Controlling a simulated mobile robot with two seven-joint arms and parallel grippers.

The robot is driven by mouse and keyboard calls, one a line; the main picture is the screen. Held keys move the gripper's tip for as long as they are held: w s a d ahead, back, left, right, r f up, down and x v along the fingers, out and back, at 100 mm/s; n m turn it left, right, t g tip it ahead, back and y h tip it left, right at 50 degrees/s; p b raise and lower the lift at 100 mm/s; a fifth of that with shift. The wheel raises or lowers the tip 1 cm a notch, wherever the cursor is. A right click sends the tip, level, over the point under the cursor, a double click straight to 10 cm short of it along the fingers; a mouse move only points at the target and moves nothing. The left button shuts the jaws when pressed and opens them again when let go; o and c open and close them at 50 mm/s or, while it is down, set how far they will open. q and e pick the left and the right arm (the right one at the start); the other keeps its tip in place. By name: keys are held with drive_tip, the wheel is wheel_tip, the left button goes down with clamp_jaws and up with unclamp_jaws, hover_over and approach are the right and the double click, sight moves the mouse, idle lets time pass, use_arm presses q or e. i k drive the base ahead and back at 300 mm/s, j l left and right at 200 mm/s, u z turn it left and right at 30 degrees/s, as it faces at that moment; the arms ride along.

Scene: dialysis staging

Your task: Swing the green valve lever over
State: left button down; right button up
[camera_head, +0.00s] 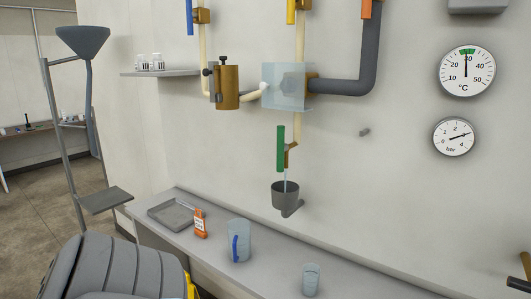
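The green valve lever (280,149) stands upright on the wall, beside a small brass valve body (291,153) at the lower end of a thin cream pipe (297,126). A thin pale streak, like a stream of water, runs from the valve down into a dark grey cup-shaped drain (285,197) fixed to the wall. Neither of my grippers can be made out in this view, and nothing touches the green lever.
Blue (189,15), yellow (291,11) and orange (367,9) levers sit higher up. A clear box (286,85) and brass filter (228,87) are above left. The counter (225,254) holds a tray (172,215), orange bottle (200,224), jug (238,240) and beaker (311,280).

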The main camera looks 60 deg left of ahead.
sight(281, 147)
drive_tip(key=u, duration=1.95)
